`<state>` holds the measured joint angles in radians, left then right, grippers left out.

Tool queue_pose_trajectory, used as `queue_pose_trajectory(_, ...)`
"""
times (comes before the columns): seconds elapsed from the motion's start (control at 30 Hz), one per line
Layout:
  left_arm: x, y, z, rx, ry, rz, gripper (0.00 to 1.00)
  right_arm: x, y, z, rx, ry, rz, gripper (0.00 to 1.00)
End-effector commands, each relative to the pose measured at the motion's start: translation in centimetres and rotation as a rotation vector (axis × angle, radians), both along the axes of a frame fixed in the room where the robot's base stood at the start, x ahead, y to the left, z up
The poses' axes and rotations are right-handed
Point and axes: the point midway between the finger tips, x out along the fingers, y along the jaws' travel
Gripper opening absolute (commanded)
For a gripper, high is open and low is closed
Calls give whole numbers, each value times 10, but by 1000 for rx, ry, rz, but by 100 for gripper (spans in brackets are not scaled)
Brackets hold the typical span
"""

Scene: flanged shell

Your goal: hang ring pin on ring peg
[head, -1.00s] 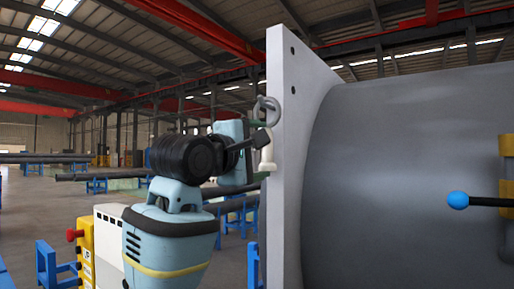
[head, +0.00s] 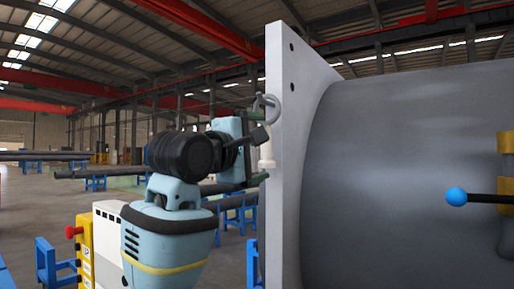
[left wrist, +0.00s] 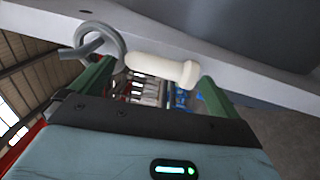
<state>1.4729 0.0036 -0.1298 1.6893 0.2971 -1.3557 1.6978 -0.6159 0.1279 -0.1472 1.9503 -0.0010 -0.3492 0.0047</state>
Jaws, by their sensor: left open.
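The ring pin has a cream shaft (left wrist: 160,67) with a wider end and a grey ring (left wrist: 100,40) at its other end. In the head view the ring (head: 268,103) is up and the cream shaft (head: 266,157) hangs below it, beside the flange face. A short grey bent rod, which looks like the ring peg (left wrist: 78,50), appears to pass through the ring; its root is hard to see. My left gripper (left wrist: 155,92) is open, its green fingers on either side of the shaft with visible gaps. My right gripper is not in view.
The pale flange plate (head: 288,200) stands upright just right of my left gripper, with the large grey shell (head: 410,170) behind it. A lever with a blue ball (head: 456,196) is at the right. Blue stands with pipes (head: 235,203) are farther back.

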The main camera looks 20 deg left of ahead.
Motion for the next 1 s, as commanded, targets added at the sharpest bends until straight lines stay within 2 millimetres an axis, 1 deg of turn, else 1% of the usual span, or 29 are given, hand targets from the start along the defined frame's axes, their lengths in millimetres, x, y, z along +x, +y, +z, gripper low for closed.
queue_pose_trajectory(0.17,-16,5,-1,-1,-3,-1,100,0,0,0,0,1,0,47)
queue_pose_trajectory(0.3,-36,12,-2,-2,-6,-1,100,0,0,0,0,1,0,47)
queue_pose_trajectory(0.5,-61,21,-4,-1,-4,0,100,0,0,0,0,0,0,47)
queue_pose_trajectory(0.6,-68,24,-5,-2,-3,0,100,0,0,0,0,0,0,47)
queue_pose_trajectory(0.77,-73,25,-6,-1,-1,0,100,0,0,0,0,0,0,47)
queue_pose_trajectory(1.0,-71,25,-7,1,1,1,100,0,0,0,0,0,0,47)
